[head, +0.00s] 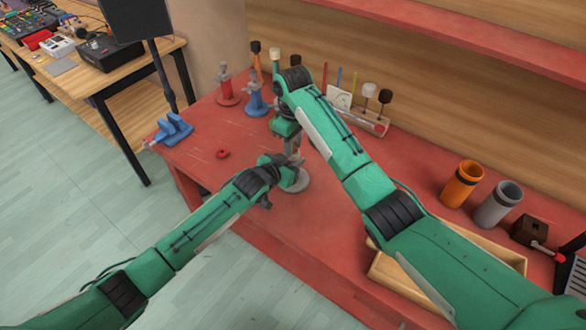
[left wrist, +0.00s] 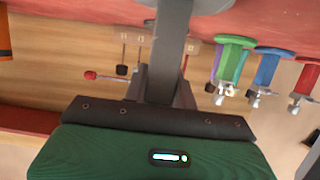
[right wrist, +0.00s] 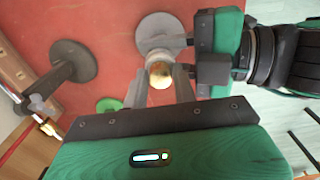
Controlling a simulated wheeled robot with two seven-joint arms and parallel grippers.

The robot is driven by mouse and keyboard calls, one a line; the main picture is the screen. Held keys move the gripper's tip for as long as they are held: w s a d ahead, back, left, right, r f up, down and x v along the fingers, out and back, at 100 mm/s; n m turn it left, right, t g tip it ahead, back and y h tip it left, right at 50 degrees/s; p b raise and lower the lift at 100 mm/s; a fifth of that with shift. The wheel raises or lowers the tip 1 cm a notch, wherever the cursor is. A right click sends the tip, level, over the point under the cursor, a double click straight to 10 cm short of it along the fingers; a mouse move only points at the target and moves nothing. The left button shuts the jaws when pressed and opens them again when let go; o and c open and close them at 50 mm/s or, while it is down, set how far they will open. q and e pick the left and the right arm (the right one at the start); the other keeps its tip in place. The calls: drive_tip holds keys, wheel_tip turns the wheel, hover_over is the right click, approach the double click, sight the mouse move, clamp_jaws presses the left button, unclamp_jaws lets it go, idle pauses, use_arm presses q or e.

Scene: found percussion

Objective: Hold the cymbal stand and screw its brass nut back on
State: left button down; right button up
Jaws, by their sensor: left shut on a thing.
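The cymbal stand shows in the head view as a round grey base (head: 296,184) on the red bench, with a short upright post. My left gripper (head: 287,172) is shut on the post from the side. In the left wrist view the grey post (left wrist: 172,50) runs between its fingers. The brass nut (right wrist: 161,75) is at the top of the post in the right wrist view, above the grey base (right wrist: 155,30). My right gripper (right wrist: 161,86) points down over it, open, with one finger on each side of the nut. In the head view my right arm hides the nut.
A red ring (head: 222,153) and a blue vise (head: 173,130) lie to the left. Red (head: 228,88) and blue (head: 256,98) clamps stand behind. An orange cup (head: 462,186), a grey cup (head: 498,205) and a wooden tray (head: 513,261) are to the right. A dark round-based thing (right wrist: 72,62) stands nearby.

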clamp_jaws()
drive_tip(key=m, duration=0.5)
drive_tip(key=o, duration=0.5)
unclamp_jaws()
drive_tip(key=shift+r, duration=0.1)
drive_tip(key=shift+r, duration=2.15)
drive_tip(key=shift+c, duration=0.5)
